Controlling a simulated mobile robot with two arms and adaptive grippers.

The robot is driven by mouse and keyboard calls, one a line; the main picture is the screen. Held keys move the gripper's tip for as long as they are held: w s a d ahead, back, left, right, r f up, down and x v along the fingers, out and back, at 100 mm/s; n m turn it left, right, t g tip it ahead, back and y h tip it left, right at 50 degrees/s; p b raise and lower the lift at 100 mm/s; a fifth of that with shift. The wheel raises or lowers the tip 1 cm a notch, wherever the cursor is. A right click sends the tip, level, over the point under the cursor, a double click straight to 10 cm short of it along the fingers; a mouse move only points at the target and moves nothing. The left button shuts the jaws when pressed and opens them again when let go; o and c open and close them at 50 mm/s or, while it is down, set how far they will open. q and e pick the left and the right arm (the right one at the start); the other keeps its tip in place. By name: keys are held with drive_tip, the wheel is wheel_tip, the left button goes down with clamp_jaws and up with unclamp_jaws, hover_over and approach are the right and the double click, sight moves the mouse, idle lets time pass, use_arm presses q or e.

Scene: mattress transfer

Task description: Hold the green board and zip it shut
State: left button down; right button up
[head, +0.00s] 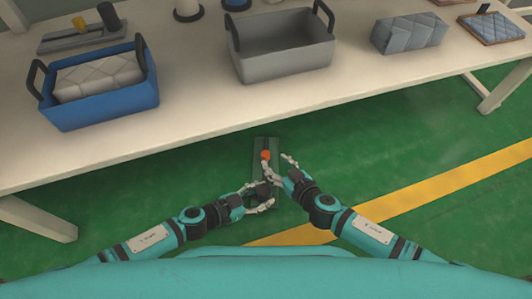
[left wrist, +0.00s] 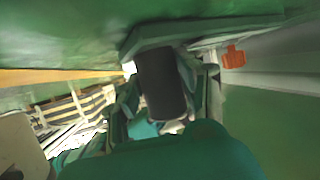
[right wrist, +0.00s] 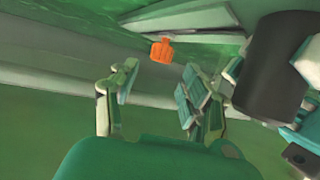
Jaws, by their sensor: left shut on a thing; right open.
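The green board (head: 265,145) is held in front of me, below the table's front edge. It has a black cylindrical handle (left wrist: 162,85) at its near end and an orange zip tab (head: 265,155) on its face. My left gripper (head: 260,197) is shut on the board at the black handle. My right gripper (head: 280,164) is open, its fingers beside the orange tab and not closed on it. In the right wrist view the orange tab (right wrist: 162,50) shows just beyond and between the two open fingers (right wrist: 157,88). The fingers hide part of the board.
The long table (head: 190,120) spans the view above the grippers. On it stand a blue bin (head: 105,108) holding a pale quilted block, an empty grey bin (head: 285,65), a grey quilted block (head: 408,35) and a blue quilted pad (head: 490,28). Green floor below is clear.

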sight(267, 155)
drive_tip(key=x, duration=0.6)
drive_tip(key=shift+w+a+f, duration=0.15)
drive_tip(key=shift+w, duration=0.15)
clamp_jaws()
